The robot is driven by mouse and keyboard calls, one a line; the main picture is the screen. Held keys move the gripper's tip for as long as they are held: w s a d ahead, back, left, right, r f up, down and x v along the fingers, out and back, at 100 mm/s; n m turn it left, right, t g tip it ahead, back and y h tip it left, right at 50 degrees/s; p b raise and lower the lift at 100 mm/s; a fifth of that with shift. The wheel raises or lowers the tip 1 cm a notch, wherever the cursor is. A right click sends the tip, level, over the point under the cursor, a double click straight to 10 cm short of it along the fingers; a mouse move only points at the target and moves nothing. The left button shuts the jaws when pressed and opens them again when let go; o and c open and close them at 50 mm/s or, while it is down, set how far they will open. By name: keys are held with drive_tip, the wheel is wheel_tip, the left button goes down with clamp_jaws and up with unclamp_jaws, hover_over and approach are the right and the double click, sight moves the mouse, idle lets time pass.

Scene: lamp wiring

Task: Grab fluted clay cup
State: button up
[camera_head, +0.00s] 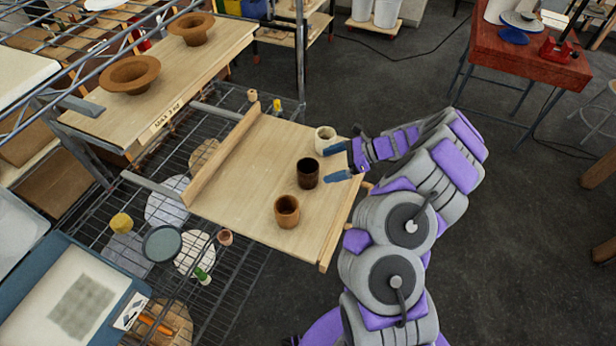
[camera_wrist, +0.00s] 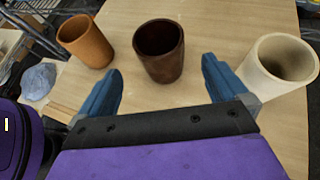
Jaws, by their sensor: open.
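Three cups stand upright on the pulled-out wooden shelf board (camera_head: 240,190): a cream one (camera_head: 325,140), a dark brown one (camera_head: 307,173) and an orange-brown one (camera_head: 287,211). Fluting is not clear on any of them. My gripper (camera_head: 328,163) is open and empty at the board's right side, its fingers pointing left toward the dark brown cup. In the wrist view the dark brown cup (camera_wrist: 159,52) stands ahead, between the lines of the two blue fingers and apart from them. The orange-brown cup (camera_wrist: 86,42) is left and the cream cup (camera_wrist: 278,63) right.
A raised wooden strip (camera_head: 222,155) closes the board's left side. A wire rack (camera_head: 215,285) with small pots and discs lies below. An upper shelf (camera_head: 160,85) holds two brown bowls. A red table (camera_head: 530,60) stands far right. The board's middle is clear.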

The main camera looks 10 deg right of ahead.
sight(308, 170)
drive_tip(key=b+x, duration=0.1)
drive_tip(key=x, duration=0.7)
drive_tip(key=shift+w+a+r, duration=0.1)
drive_tip(key=shift+w+a, duration=0.05)
drive_tip(key=c, duration=1.2)
